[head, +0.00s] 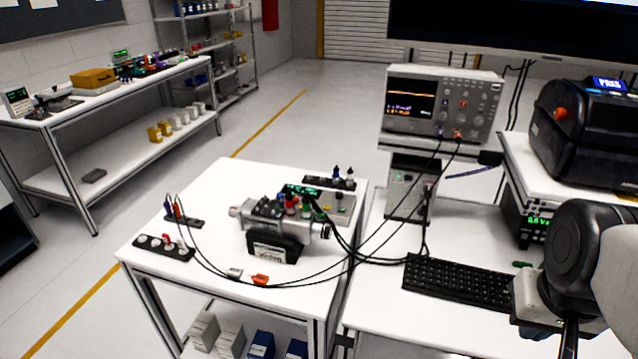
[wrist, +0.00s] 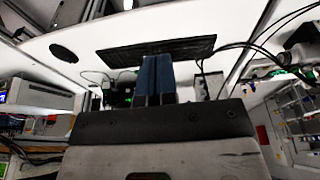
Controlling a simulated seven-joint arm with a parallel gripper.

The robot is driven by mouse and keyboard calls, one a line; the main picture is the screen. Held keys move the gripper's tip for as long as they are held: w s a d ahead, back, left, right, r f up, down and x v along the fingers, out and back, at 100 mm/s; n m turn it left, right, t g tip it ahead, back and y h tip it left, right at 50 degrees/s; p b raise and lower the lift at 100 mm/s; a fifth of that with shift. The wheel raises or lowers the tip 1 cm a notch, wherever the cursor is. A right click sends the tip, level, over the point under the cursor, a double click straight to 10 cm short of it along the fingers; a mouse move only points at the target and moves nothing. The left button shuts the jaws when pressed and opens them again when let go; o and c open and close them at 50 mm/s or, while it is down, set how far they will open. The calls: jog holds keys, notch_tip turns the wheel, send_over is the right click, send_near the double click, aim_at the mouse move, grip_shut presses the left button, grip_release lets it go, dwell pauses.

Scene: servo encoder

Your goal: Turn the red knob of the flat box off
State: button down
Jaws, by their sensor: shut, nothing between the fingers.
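A low dark flat box (head: 163,249) lies at the front left of the near white table in the head view. It has pale round fittings on top and a small red part (head: 168,246), probably a knob; its setting is too small to tell. My gripper is at the far right of the head view, over the right bench, well apart from that box. In the wrist view its two blue fingers (wrist: 155,78) are together, with nothing held between them. The red part does not show in the wrist view.
A silver motor assembly (head: 262,220) with black cables stands mid-table. A small red-wired strip (head: 184,219) lies behind the flat box, and an orange clip (head: 260,280) in front. A keyboard (head: 458,281), also in the wrist view (wrist: 118,54), and an oscilloscope (head: 440,105) occupy the right bench.

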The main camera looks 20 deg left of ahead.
jog(key=c, duration=1.8)
grip_release()
